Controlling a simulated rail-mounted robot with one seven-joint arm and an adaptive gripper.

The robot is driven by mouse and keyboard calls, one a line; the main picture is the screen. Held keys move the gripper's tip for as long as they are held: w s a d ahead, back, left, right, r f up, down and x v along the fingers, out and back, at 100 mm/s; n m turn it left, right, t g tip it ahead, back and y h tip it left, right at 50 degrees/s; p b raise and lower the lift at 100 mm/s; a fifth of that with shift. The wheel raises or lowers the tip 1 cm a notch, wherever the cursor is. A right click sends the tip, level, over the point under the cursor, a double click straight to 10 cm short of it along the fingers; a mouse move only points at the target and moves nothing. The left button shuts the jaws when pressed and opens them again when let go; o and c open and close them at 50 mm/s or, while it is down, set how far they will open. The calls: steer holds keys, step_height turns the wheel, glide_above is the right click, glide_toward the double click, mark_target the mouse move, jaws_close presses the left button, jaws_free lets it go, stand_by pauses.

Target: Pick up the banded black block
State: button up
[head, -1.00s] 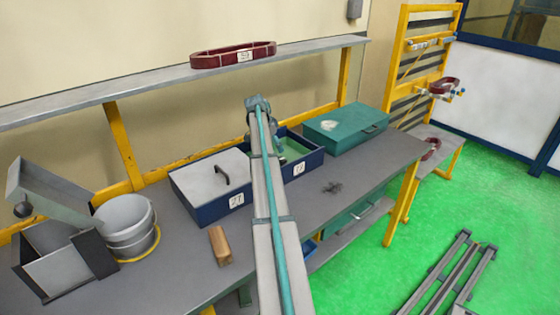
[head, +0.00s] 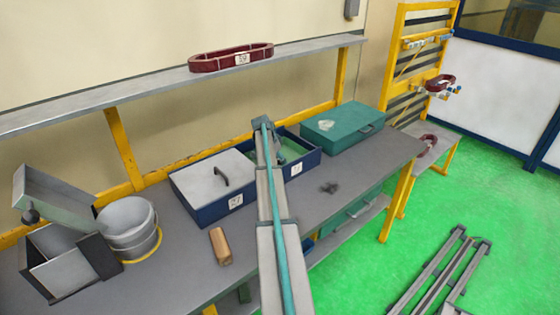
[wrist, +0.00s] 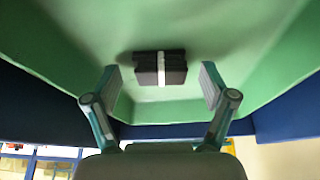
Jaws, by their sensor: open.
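The banded black block (wrist: 146,68) shows in the wrist view, dark with a pale band around its middle. It lies on the green floor of a blue-walled box. My gripper (wrist: 158,80) is open in the wrist view, its two fingers apart on the left and right, with the block ahead between them and not touched. In the head view the open box (head: 310,158) has a green inside and stands on the bench. My arm hides part of it, and the block and my fingers cannot be made out there.
A blue box with a grey lid (head: 212,178) stands left of the open box, and a teal case (head: 343,128) stands to its right. A wooden block (head: 220,246), a metal bucket (head: 128,228) and a grey bin are on the left. A shelf (head: 120,92) runs above.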

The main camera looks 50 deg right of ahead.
steer(key=c, duration=1.2)
steer(key=shift+c, duration=0.2)
steer(key=shift+r, duration=0.2)
